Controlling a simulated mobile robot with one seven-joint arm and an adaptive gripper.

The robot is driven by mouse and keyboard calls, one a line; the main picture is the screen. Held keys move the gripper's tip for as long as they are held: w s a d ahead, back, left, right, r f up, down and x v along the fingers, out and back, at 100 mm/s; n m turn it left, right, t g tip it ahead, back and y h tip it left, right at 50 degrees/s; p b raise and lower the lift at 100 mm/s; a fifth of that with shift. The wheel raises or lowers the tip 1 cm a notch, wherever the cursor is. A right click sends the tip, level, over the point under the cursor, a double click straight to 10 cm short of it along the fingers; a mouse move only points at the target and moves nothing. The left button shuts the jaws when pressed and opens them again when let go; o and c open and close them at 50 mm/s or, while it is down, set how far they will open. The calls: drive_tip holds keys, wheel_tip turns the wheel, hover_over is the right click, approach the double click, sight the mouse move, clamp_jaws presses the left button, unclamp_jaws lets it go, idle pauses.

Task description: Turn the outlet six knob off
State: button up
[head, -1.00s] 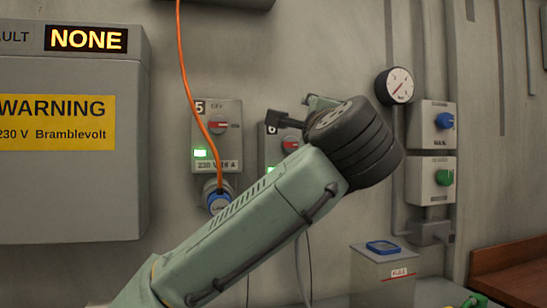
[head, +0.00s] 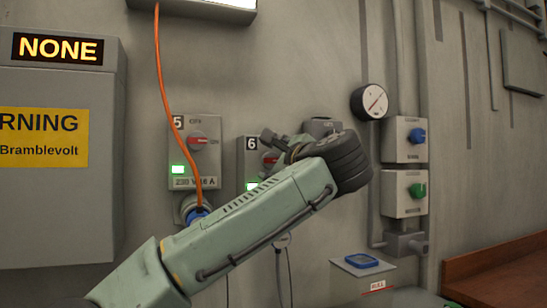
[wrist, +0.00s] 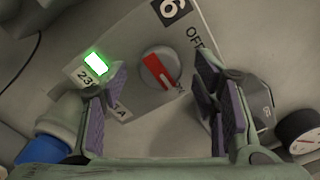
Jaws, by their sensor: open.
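Outlet six is a grey box (head: 246,172) marked 6, on the wall right of outlet five. Its knob (wrist: 160,68) is round and grey with a red bar, and shows fully in the wrist view. The bar slants to the lower right, away from the OFF mark (wrist: 195,38) and toward a mark I cannot read clearly. The green lamp (wrist: 96,62) is lit. My gripper (wrist: 160,92) is open, its purple-padded fingers either side of the knob in the picture; no contact shows. In the head view my wrist hides part of the box.
Outlet five (head: 198,160) has an orange cable (head: 162,80) hanging down to its blue plug. A round gauge (head: 370,102) and boxes with a blue knob (head: 417,136) and a green knob (head: 417,190) are to the right. A large grey cabinet (head: 60,215) stands at left.

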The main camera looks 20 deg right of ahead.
drive_tip(key=shift+w, duration=0.5)
drive_tip(key=c, duration=1.2)
drive_tip(key=shift+o, duration=0.2)
